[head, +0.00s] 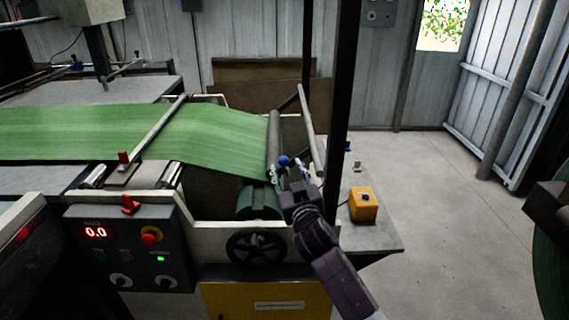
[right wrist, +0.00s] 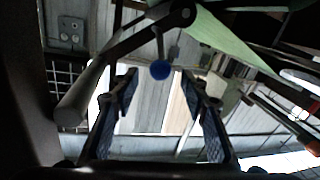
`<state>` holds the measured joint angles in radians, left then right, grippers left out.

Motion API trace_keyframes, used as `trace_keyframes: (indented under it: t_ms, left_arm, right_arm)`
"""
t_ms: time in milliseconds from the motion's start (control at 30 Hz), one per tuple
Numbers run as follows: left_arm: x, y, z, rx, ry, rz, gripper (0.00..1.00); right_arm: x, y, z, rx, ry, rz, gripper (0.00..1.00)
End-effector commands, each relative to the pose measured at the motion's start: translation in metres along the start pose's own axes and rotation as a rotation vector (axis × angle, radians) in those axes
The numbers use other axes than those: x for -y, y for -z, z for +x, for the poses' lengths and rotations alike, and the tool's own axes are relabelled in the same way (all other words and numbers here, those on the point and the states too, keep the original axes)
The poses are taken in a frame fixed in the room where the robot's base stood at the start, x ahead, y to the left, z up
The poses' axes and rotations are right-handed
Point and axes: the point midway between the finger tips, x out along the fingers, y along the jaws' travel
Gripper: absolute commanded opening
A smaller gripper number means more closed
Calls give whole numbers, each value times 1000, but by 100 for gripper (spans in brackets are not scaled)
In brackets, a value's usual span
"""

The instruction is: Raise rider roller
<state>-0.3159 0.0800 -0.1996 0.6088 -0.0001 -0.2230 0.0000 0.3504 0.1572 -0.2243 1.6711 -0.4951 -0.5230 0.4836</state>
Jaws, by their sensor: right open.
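A blue ball knob (head: 283,161) sits on a short lever at the right end of the machine. It also shows in the right wrist view (right wrist: 160,69), between and beyond the fingertips. My right gripper (head: 287,171) is open beside the knob, its fingers (right wrist: 163,88) spread on either side with nothing held. A long dark grey roller (head: 274,138) lies at the edge of the green web (head: 210,135), and a paler bar (head: 311,132) slants to its right. I cannot tell for certain which is the rider roller. My left gripper is out of view.
A black handwheel (head: 256,248) and a control panel (head: 130,245) reading 0.0 are on the near side. A yellow box (head: 363,204) with a dark button stands on the grey plate to the right. A dark post (head: 342,110) rises close by.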

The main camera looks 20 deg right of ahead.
Motion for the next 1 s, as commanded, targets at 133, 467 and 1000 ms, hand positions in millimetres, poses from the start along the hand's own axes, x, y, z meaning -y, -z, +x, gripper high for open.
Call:
trace_keyframes:
  t_ms: [133,467,1000]
  left_arm:
    - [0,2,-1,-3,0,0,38]
    - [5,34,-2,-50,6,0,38]
    - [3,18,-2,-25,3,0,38]
  right_arm:
    - [0,0,18,1,0,-1,41]
    - [1,0,32,0,1,0,41]
    - [1,0,32,1,1,0,4]
